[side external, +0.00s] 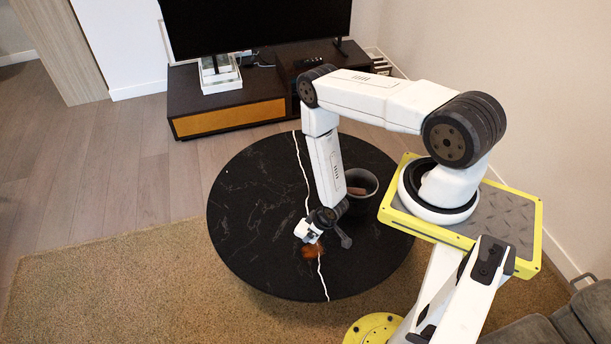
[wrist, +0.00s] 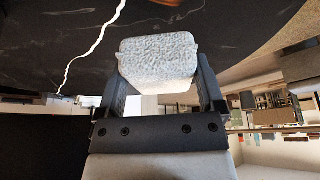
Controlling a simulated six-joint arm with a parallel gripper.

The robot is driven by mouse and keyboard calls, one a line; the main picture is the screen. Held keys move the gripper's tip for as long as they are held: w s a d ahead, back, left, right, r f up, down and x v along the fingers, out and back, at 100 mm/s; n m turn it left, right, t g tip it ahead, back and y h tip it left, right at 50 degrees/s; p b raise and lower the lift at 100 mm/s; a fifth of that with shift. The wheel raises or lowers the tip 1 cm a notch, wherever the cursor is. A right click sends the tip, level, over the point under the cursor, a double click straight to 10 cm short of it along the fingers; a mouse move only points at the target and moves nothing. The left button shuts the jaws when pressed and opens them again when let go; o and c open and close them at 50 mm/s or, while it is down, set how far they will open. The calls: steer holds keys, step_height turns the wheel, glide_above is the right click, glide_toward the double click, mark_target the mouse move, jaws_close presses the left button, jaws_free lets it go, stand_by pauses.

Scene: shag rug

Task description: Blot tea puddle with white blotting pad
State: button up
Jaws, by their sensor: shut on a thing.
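The tea puddle (side external: 312,251) is a small brown patch on the black round table (side external: 250,215), near the front middle in the side view. My gripper (side external: 311,238) is low over the table, right by the back edge of the puddle. In the wrist view the white blotting pad (wrist: 158,58), a pale block with a rough face, sits between both fingers, and my gripper is shut on it. A brown bit shows at the wrist view's top edge.
A dark cup (side external: 361,186) with something brown in it stands on the table, right of my forearm. A jagged white line (side external: 303,165) crosses the tabletop. The table's left side is clear. A low TV cabinet (side external: 225,110) stands behind, and a rug (side external: 110,280) lies below.

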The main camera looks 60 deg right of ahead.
mark_target(312, 248)
steer(key=shift+s+a+f, duration=0.2)
steer(key=shift+s+f, duration=0.3)
steer(key=shift+s, duration=0.25)
steer(key=shift+f, duration=0.15)
steer(key=shift+f, duration=2.8)
steer(key=shift+f, duration=0.6)
stand_by(0.4)
steer(key=shift+r, duration=0.15)
steer(key=shift+r, duration=3.4)
steer(key=shift+w+d, duration=0.1)
steer(key=shift+d, duration=0.05)
